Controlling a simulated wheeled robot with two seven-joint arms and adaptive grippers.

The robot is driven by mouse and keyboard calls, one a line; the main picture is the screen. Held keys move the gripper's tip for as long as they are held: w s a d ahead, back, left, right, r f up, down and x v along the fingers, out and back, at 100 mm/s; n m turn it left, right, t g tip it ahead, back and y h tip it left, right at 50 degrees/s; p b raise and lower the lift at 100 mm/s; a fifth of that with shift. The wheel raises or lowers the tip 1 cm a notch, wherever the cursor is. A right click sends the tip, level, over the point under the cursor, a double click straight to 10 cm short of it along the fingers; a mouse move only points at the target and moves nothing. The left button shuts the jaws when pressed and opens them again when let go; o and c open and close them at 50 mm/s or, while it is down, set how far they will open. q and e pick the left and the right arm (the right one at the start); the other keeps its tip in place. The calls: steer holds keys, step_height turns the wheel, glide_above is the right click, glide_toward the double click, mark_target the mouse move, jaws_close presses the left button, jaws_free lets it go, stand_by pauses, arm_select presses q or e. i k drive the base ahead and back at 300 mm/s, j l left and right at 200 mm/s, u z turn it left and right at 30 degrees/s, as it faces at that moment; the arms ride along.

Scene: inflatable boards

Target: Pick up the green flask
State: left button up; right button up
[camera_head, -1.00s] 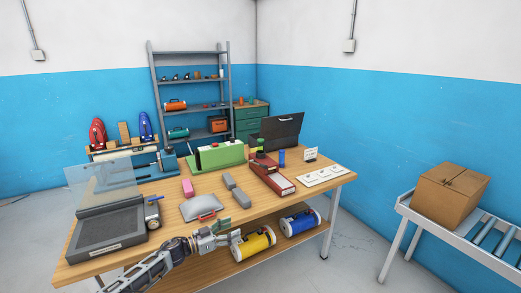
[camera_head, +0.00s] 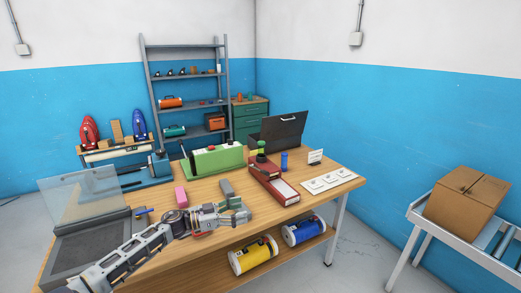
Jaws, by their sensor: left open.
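A small green-topped bottle, which looks like the green flask (camera_head: 261,147), stands toward the back of the wooden table, in front of the open black case and just behind the red box. Its lower part is partly hidden. My left gripper (camera_head: 243,210) is over the front of the table, open and empty. It is well nearer to me than the flask, a little to its left, and not touching it. My right gripper is not in view.
The table (camera_head: 318,202) also bears a red box (camera_head: 272,183), green machine (camera_head: 217,160), blue can (camera_head: 284,161), pink block (camera_head: 181,197), grey block (camera_head: 227,188) and black case (camera_head: 280,136). Yellow (camera_head: 254,256) and blue (camera_head: 303,229) cylinders lie on the lower shelf.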

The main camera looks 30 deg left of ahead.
mark_target(262, 144)
steer(key=i+j, duration=1.2)
steer(key=j, duration=0.1)
